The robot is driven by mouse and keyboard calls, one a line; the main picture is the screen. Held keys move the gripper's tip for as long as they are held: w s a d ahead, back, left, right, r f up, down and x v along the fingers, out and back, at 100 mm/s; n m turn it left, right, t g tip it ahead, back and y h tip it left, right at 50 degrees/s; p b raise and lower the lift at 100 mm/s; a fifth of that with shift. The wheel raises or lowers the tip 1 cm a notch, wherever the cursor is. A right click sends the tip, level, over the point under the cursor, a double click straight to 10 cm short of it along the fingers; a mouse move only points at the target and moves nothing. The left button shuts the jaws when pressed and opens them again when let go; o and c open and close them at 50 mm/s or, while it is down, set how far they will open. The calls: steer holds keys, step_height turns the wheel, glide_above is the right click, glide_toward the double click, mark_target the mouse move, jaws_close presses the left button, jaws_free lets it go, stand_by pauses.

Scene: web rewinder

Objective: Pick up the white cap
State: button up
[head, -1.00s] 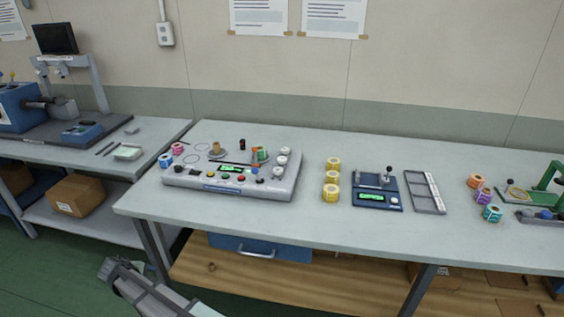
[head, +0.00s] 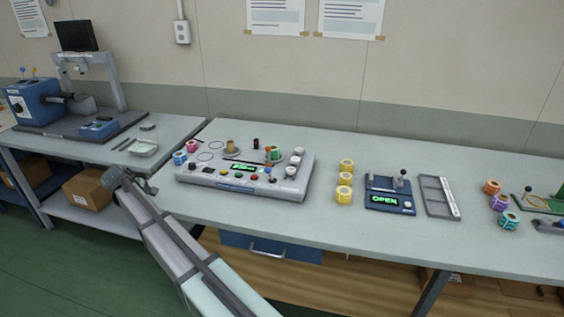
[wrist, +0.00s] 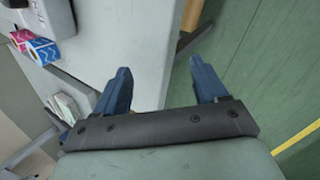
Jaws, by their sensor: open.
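Several small white round pieces stand at the right end of the grey rewinder console (head: 222,183); the upper one (head: 299,151) and the lower one (head: 291,171) look like caps, but I cannot tell which is the white cap. No white cap shows clearly in the wrist view. My gripper (wrist: 163,75) is open and empty, its two blue fingers apart over the table edge and green floor. In the head view the arm's end is in front of the gap between the two tables, left of the console and well away from the white pieces.
Blue and pink rolls (wrist: 40,48) lie beside the console's left end. Yellow rolls (head: 344,179), a blue device reading OPEN (head: 388,203) and a grey tray (head: 437,197) stand to its right. The left table holds a blue machine (head: 33,102).

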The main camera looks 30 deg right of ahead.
steer(key=d+r, duration=0.1)
steer(key=d, duration=0.6)
steer(key=d+r+m+g+y, duration=0.1)
steer(key=d+r, duration=0.1)
steer(key=d, duration=0.5)
steer(key=d+r+g+y, duration=0.1)
steer(key=d+r, duration=0.1)
steer(key=d, duration=0.5)
steer(key=shift+s+d+m, duration=0.3)
steer(key=shift+s+d, duration=0.05)
steer(key=shift+d, duration=0.05)
steer(key=s+d+r+y, duration=0.1)
steer(key=s+d+r, duration=0.2)
steer(key=d, duration=0.7)
steer(key=s+d+r+y, duration=0.2)
steer(key=s+d+r, duration=0.15)
steer(key=d, duration=0.55)
steer(key=s+d+r+y, duration=0.1)
steer(key=s+d+r, duration=0.25)
steer(key=d, duration=0.65)
steer(key=m+t+y, duration=0.1)
steer(key=m, duration=0.1)
glide_toward(295, 159)
steer(key=x, duration=0.3)
steer(key=shift+w+f, duration=0.2)
steer(key=shift+w, duration=0.05)
steer(key=shift+x, duration=2.5)
steer(key=shift+s+d+f, duration=0.1)
steer(key=shift+s, duration=0.1)
steer(key=c, duration=1.1)
